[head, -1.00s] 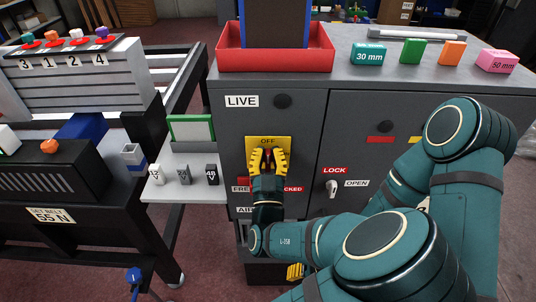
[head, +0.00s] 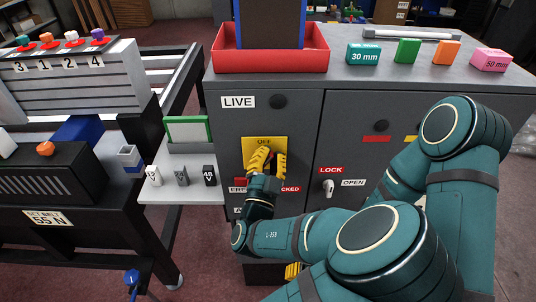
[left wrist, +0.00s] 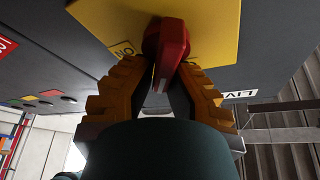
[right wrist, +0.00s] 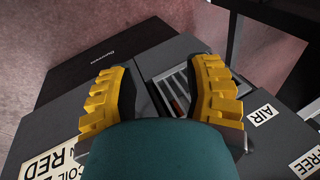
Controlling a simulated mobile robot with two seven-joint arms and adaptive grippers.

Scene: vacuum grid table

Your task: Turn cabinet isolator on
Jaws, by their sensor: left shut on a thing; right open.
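The isolator's yellow plate (head: 280,144), marked OFF at its top, is on the front of the grey cabinet (head: 300,105). Its red handle (left wrist: 170,42) shows in the left wrist view, with an ON label (left wrist: 123,50) on the plate beside it. My left gripper (head: 265,160) is shut on the red handle, its yellow fingers on either side; it hides most of the handle in the head view. The gripper is tilted, with its wrist down to the left. My right gripper (right wrist: 162,72) is open and empty, low by the cabinet near the AIR label (right wrist: 263,115).
A small lock lever (head: 328,188) sits right of the isolator, between LOCK and OPEN labels. A red tray (head: 270,62) and coloured blocks stand on the cabinet top. My arm covers the right side.

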